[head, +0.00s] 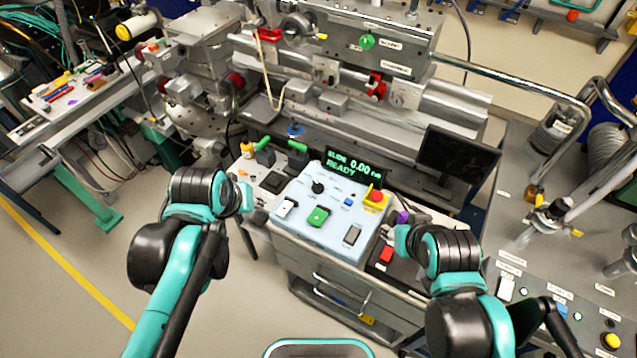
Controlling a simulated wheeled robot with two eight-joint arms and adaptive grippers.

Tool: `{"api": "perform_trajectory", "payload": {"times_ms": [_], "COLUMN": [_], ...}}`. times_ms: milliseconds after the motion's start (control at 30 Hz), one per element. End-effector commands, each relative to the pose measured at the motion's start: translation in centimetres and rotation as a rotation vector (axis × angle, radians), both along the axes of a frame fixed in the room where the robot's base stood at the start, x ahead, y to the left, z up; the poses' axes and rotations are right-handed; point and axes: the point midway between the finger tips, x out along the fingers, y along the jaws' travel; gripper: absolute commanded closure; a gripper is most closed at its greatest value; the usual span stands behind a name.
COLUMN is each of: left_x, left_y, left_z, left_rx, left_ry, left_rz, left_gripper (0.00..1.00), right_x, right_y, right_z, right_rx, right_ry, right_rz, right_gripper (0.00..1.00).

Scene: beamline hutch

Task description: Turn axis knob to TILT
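The light-blue control box (338,236) stands on a grey cabinet between my arms. A small black knob (318,187) sits on its upper left; I cannot read where it points. The display (352,168) behind it shows green text, "SLIDE 0.00" and "READY". My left gripper (246,196) is left of the box, apart from the knob. My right gripper (389,236) is by the box's right edge, also away from the knob. Both are small and partly hidden by their own wrists, so their fingers are unclear.
A dark monitor (455,155) stands behind right. Space above the box is clear.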

Motion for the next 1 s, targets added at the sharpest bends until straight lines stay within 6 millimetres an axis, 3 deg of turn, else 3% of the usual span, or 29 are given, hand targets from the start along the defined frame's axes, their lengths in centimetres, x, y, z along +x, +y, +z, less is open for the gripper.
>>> {"api": "perform_trajectory", "payload": {"times_ms": [33, 267, 467, 600, 800, 1000], "left_x": [1.9, 9.0, 14.9, 18.2, 20.7, 21.2], "left_y": [-0.8, -4.7, -8.9, -12.0, -15.0, -15.9], "left_z": [0.5, 0.0, -3.1, -6.4, -10.5, -12.4], "left_rx": [-0.016, -0.076, -0.097, -0.096, -0.083, -0.077], "left_ry": [0.031, 0.187, 0.318, 0.4, 0.476, 0.5], "left_rz": [0.015, 0.126, 0.232, 0.309, 0.387, 0.415], "left_gripper": [0.67, 0.67, 0.67, 0.67, 0.67, 0.67], "right_x": [0.0, 0.0, 0.0, 0.0, 0.0, 0.0], "right_y": [0.0, 0.0, 0.0, 0.0, 0.0, 0.0], "right_z": [0.0, -0.1, -0.1, -0.1, -0.2, -0.4], "right_rx": [0.0, 0.0, 0.0, 0.0, 0.0, 0.0], "right_ry": [0.0, 0.0, 0.0, 0.0, 0.0, 0.0], "right_rz": [0.0, 0.0, 0.0, 0.0, 0.0, 0.0], "right_gripper": [0.6, 0.6, 0.6, 0.6, 0.6, 0.6]}}
